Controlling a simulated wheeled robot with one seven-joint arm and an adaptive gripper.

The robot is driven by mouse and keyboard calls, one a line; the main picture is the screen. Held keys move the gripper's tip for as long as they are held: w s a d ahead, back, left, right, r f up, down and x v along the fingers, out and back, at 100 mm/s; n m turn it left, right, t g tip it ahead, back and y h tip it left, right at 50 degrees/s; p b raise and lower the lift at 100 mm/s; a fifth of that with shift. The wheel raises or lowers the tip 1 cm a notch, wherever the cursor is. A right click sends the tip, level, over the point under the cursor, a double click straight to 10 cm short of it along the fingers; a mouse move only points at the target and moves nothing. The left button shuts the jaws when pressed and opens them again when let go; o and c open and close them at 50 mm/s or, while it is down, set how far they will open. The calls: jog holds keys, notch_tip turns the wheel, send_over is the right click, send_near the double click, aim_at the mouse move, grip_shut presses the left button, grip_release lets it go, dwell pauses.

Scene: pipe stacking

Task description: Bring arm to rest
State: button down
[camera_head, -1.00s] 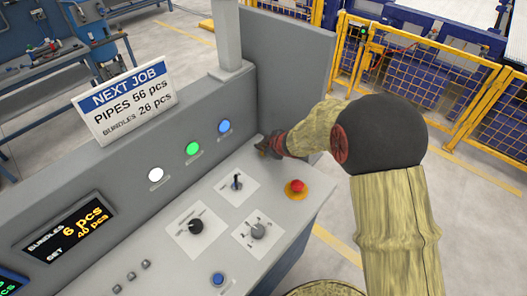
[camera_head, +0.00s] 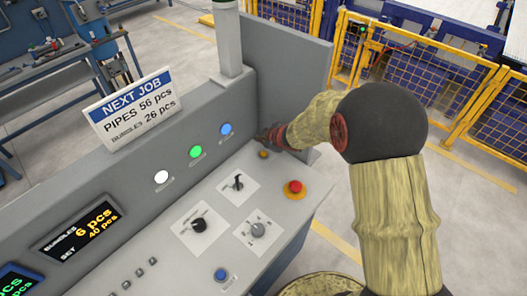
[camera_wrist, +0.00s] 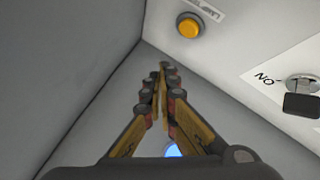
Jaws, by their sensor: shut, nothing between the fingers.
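My arm reaches in from the right in the head view, over the right end of the control console (camera_head: 150,262). My gripper (camera_head: 264,137) is at the console's back right corner, close to the upright panel. In the wrist view my gripper (camera_wrist: 162,70) is shut, its fingertips together with nothing between them. An orange-yellow button (camera_wrist: 189,26) lies past the fingertips in the wrist view, and it shows just below the gripper in the head view (camera_head: 263,154). The gripper appears apart from the button.
The console has a red button (camera_head: 295,187), a lever switch (camera_head: 238,183), black knob (camera_head: 199,225), grey knob (camera_head: 257,230) and blue button (camera_head: 221,274). A post (camera_head: 228,40) and side panel (camera_head: 290,85) stand behind. Yellow fencing (camera_head: 400,70) is beyond; the floor at right is clear.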

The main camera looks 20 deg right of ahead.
dwell(0.7)
